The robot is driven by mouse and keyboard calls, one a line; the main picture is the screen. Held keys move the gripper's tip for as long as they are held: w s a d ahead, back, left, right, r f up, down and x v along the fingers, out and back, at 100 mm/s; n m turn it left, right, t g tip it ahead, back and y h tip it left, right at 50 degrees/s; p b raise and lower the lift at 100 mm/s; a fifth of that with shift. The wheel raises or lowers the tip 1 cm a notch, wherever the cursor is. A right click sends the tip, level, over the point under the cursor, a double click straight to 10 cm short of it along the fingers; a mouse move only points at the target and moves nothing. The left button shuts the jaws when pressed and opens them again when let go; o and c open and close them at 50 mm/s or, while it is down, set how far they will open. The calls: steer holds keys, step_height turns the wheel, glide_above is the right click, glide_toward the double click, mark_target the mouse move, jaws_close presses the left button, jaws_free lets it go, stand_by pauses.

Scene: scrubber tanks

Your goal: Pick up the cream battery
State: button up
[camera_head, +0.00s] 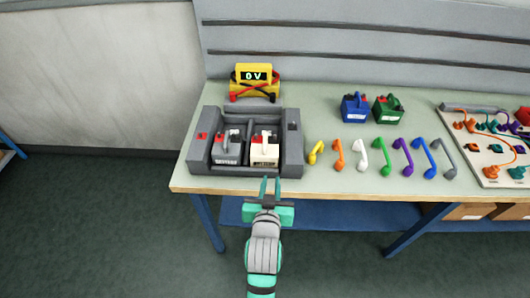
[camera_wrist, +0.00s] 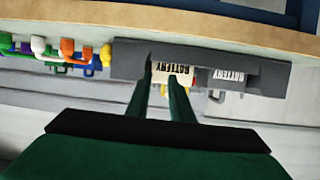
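The cream battery (camera_head: 264,150) stands in the right-hand bay of a dark grey tray (camera_head: 292,150) at the table's left end. A grey battery (camera_head: 227,149) stands in the bay to its left. My gripper (camera_head: 270,181) is in front of the tray at its near edge, fingers pointing towards the cream battery. In the wrist view the two fingers (camera_wrist: 161,70) are apart with a gap between them, and the cream battery (camera_wrist: 172,76) shows beyond and between them. I see nothing held. The fingers partly hide the battery there.
A yellow meter reading 0 V (camera_head: 254,80) stands behind the tray. Blue (camera_head: 355,107) and green (camera_head: 389,109) batteries stand further right. Several coloured handle-like pieces (camera_head: 381,155) line the table's front, beside a wiring board (camera_head: 487,150). The floor left of the table is clear.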

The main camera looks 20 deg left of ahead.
glide_toward(265, 140)
steer(key=shift+n, duration=0.3)
steer(key=x, duration=1.1)
steer(key=shift+f, duration=0.2)
steer(key=shift+s, duration=0.15)
jaws_close()
stand_by(0.4)
steer(key=shift+r, duration=0.25)
